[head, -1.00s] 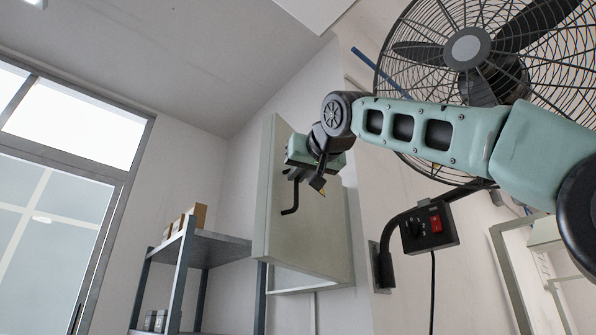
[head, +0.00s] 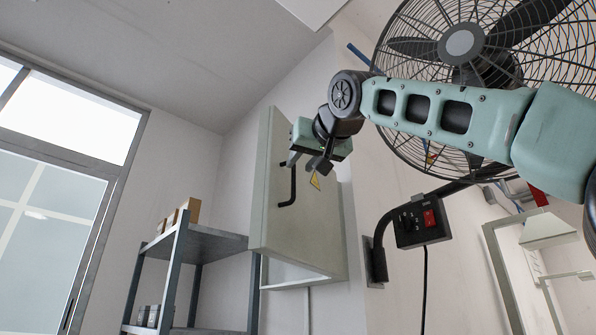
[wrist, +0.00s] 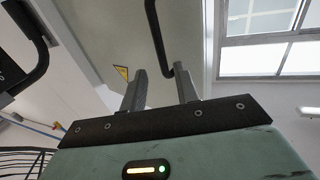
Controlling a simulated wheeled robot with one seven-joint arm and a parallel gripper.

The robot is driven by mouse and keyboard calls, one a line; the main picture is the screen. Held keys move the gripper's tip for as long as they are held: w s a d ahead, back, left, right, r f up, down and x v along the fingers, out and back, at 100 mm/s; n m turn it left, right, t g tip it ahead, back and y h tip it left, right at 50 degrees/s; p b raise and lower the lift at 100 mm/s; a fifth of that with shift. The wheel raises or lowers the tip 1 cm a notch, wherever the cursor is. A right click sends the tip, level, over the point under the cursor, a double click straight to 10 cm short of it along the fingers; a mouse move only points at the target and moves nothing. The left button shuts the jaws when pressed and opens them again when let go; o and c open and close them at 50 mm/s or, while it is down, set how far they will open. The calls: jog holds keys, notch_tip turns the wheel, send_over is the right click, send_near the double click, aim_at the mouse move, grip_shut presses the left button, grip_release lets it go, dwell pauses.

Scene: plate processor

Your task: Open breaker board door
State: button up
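The breaker board door (head: 310,235) is a pale grey-green panel on the wall in the head view. It has a black bent handle (head: 293,190) and a small yellow warning label (head: 315,182). My gripper (head: 304,165) is in front of the upper part of the handle, fingers apart. In the wrist view, the door (wrist: 100,35) fills the upper left, and the handle (wrist: 157,35) runs down to a bend between the two open fingertips of my gripper (wrist: 160,75). I cannot tell whether the fingers touch it. The door's hinge side and any opening gap are unclear.
A large caged fan (head: 465,45) is on the right, behind my arm. A control box with a red switch (head: 422,222) hangs below it on a black bracket. A metal shelf (head: 200,240) with boxes stands left of the board.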

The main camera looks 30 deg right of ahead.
jog(key=s+b, duration=0.2)
jog(key=s, duration=1.1)
jog(key=shift+s+a+b, duration=0.35)
jog(key=shift+a+b, duration=0.05)
jog(key=shift+a, duration=0.05)
